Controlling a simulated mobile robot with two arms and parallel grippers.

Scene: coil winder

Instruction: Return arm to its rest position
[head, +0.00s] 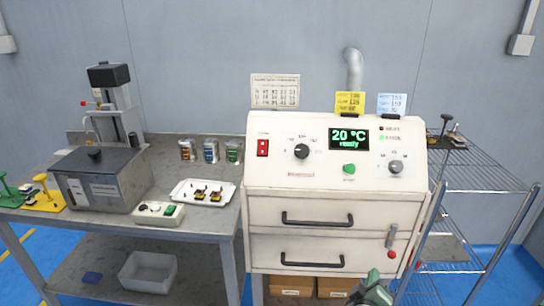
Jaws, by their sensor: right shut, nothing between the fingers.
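My right gripper (374,286) shows at the bottom edge, right of the middle. It is dark with some green, shut and empty, and it appears below the lower drawer of the white oven cabinet (262,215), apart from the drawer handles. The rest of my right arm is cut off by the frame's edge. My left gripper is not in view.
The oven display (348,139) reads 20 °C ready; both drawers look shut. At left, a bench (215,217) holds a grey machine (105,185), a white tray (183,196) and several jars. A wire rack (480,178) stands at right.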

